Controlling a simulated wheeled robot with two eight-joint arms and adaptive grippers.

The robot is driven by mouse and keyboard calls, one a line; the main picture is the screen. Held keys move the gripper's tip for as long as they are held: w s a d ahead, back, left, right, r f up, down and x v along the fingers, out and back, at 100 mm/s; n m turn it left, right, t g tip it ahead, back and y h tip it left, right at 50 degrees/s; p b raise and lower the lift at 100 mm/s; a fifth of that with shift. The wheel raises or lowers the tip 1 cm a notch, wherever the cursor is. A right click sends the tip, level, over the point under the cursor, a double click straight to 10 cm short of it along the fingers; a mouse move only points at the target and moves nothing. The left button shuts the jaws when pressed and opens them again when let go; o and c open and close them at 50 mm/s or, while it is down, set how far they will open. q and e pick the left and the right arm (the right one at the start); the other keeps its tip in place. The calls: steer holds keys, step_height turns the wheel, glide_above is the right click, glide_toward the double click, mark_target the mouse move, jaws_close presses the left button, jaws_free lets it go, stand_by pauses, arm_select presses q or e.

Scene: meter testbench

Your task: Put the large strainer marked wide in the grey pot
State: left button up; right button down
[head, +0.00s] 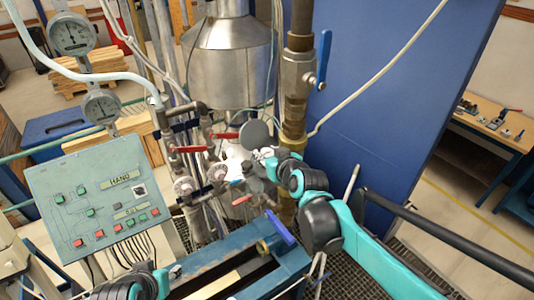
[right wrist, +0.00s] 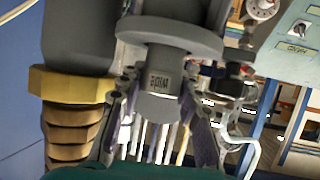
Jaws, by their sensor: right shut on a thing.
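My right gripper (head: 257,160) is in the middle of the head view, in front of the steel vessel. In the right wrist view its two fingers (right wrist: 157,110) are closed on the neck of a grey strainer (right wrist: 168,36). The strainer has a wide round disc above the fingers. A small label is on its neck, too small to read surely. In the head view the strainer's grey disc (head: 255,135) stands tilted beside the brass pipe. I cannot make out a grey pot for certain. Teal and black parts of my left arm show at the bottom left; its gripper is not visible.
A brass pipe (head: 293,130) with a blue-handled valve stands close to my right gripper. Red-handled valves (head: 190,149) and gauges (head: 102,106) are to the left. A green control panel (head: 98,198) is at left. A blue frame (head: 285,262) lies below.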

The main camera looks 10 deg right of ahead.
steer(key=c, duration=1)
jaws_free()
steer(key=shift+w, duration=0.1)
steer(key=v, duration=1.2)
steer(key=s+d+f+g+h+b, duration=0.1)
steer(key=s+f+b, duration=0.4)
steer(key=f+b, duration=0.6)
steer(key=s+d+f+m+g+b, duration=0.1)
steer(key=s+f+g+b, duration=0.2)
steer(key=f+b, duration=0.9)
steer(key=s+d+f+m+g+h+b, duration=0.1)
steer(key=s+f+b, duration=0.5)
steer(key=f, duration=2.1)
steer(key=shift+s+d+f+g+h+b, duration=0.3)
steer(key=shift+g+b, duration=0.4)
steer(key=shift+b, duration=2.15)
